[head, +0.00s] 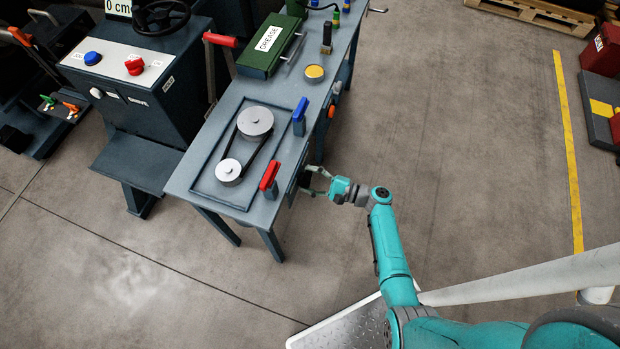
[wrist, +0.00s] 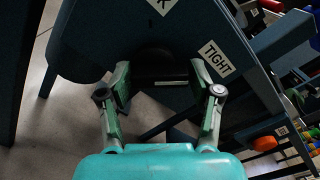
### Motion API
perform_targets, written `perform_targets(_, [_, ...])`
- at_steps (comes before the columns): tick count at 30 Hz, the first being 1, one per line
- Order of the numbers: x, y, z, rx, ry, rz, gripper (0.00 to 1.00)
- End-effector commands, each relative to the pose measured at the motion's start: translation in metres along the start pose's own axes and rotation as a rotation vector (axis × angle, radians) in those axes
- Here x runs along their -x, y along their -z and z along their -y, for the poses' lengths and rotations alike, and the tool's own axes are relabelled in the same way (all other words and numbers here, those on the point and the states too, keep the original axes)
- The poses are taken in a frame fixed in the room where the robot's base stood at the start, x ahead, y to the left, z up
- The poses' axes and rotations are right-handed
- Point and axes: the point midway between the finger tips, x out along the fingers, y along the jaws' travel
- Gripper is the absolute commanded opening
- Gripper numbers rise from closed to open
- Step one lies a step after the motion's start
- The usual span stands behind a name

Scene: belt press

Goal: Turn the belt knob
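The belt knob (wrist: 160,68) is a dark, wide grip on the dark side panel of the belt table. In the wrist view it lies between the two fingers of my gripper (wrist: 161,84). A "TIGHT" label (wrist: 214,58) is to its right, and a partly cut-off label ending in K (wrist: 161,5) is above. In the head view my gripper (head: 311,180) is at the table's right side, its fingers spread and pointing at the panel. The fingers stand on either side of the knob; contact is hard to make out in the shadow.
The belt table (head: 186,178) carries two grey pulleys (head: 255,122) joined by a belt, a red handle (head: 269,176), a blue handle (head: 299,117) and a green grease box (head: 270,45). A control cabinet (head: 118,62) stands to the left.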

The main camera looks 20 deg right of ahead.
Motion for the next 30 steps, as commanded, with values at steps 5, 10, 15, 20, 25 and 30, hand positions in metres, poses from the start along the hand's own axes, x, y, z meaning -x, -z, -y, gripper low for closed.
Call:
perform_targets(5, [0.0001,0.0000,0.0004,0.000,0.001,0.000,0.23])
perform_targets(10, [0.0000,-0.0001,0.0010,0.009,0.001,0.000,0.23])
perform_targets(15, [-0.0001,-0.0005,0.0017,0.052,0.002,0.000,0.23])
perform_targets(20, [-0.0001,-0.0012,0.0023,0.141,0.002,0.001,0.23])
perform_targets(25, [-0.0001,-0.0023,0.0028,0.282,0.003,0.000,0.23])
perform_targets(30, [-0.0002,-0.0036,0.0031,0.444,0.004,0.000,0.23])
